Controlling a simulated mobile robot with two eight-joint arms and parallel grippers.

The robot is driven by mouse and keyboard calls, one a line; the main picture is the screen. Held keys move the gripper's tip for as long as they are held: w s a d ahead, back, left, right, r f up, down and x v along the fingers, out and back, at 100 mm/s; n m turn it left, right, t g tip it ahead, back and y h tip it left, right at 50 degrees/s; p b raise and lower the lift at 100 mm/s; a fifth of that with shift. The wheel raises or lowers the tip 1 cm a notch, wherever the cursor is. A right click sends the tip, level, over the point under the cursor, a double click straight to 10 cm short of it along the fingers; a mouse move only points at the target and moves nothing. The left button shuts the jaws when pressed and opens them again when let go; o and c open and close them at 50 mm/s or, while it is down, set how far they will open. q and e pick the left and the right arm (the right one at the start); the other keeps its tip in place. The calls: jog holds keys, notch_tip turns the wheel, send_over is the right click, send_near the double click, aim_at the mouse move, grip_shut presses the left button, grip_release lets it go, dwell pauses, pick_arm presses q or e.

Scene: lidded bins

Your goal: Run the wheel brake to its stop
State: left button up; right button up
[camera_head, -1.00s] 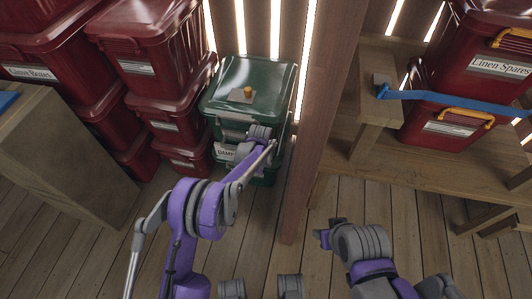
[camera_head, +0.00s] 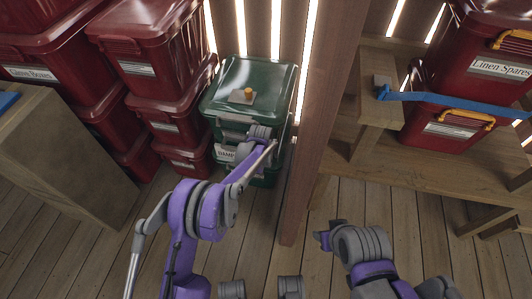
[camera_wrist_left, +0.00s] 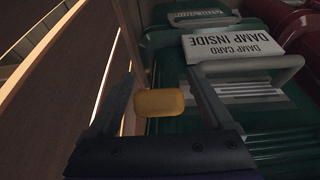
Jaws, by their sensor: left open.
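In the head view my left arm hides the fingertips at the bin's front. My right gripper (camera_head: 322,239) is low, over the floor; its jaws are unclear.
Red lidded bins (camera_head: 150,55) stand stacked left of the green bin. A wooden post (camera_head: 318,130) rises close on its right. A wooden shelf (camera_head: 420,172) with more red bins (camera_head: 455,122) and a blue strap (camera_head: 440,96) is at right. Open plank floor (camera_head: 265,235) lies in front.

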pick_arm(q)
jog(key=p+v, duration=0.1)
jog(key=v, duration=0.9)
jog(key=shift+s+r+p, duration=0.2)
jog(key=shift+r+p, duration=0.1)
jog(key=shift+r, duration=0.05)
jog(key=shift+a, duration=0.15)
